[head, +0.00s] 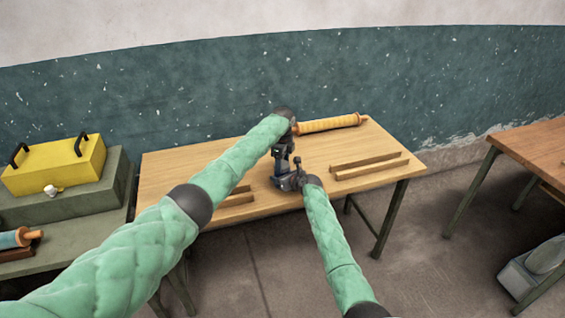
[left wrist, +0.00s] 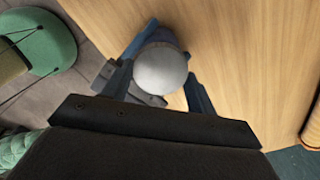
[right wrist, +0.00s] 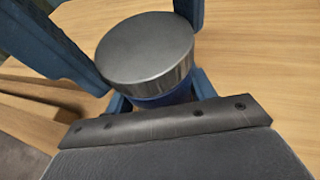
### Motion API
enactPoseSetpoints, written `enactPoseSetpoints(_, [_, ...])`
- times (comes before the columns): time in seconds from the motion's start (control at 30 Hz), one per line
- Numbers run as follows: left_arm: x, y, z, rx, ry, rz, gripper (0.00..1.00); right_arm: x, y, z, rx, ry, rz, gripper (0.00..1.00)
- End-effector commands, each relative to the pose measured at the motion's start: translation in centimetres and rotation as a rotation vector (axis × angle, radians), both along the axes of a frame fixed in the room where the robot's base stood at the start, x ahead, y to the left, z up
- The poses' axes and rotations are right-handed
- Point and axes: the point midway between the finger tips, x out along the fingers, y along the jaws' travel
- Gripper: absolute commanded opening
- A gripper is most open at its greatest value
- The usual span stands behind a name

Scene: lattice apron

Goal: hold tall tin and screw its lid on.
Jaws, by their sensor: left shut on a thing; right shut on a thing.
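The tall tin (right wrist: 160,98) has a dark blue body and stands upright on the wooden table. Its round silver-grey lid (right wrist: 146,48) sits on top in the right wrist view, with no clear gap below it. The lid also shows from above in the left wrist view (left wrist: 161,69). My left gripper (head: 283,160) points down from above, its blue fingers shut on the lid from both sides. My right gripper (head: 284,182) comes in low from the front and is shut on the tin's body. Thread engagement is hidden.
The table (head: 180,167) carries a yellow roller (head: 328,124) at the back and wooden bars (head: 368,162) to the right. More bars (head: 237,198) lie at the front left, partly behind my left arm. A yellow toolbox (head: 60,167) is on a green stand at far left.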

Motion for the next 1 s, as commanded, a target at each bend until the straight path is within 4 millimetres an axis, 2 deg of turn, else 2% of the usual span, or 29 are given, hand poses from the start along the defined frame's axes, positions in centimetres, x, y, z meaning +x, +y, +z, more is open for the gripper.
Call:
enactPoseSetpoints(0.7, [0.1,0.42,0.22,0.002,-0.006,-1.028,0.36,-0.14,0.02,-0.22,-0.001,0.003,0.002,0.0])
enactPoseSetpoints(0.83, [0.09,0.42,0.21,0.003,-0.006,-1.139,0.36,-0.15,0.04,-0.23,-0.001,0.003,0.002,0.0])
enactPoseSetpoints(1.0, [0.09,0.41,0.2,0.002,-0.006,-1.185,0.36,-0.17,0.05,-0.25,-0.001,0.003,0.002,0.0])
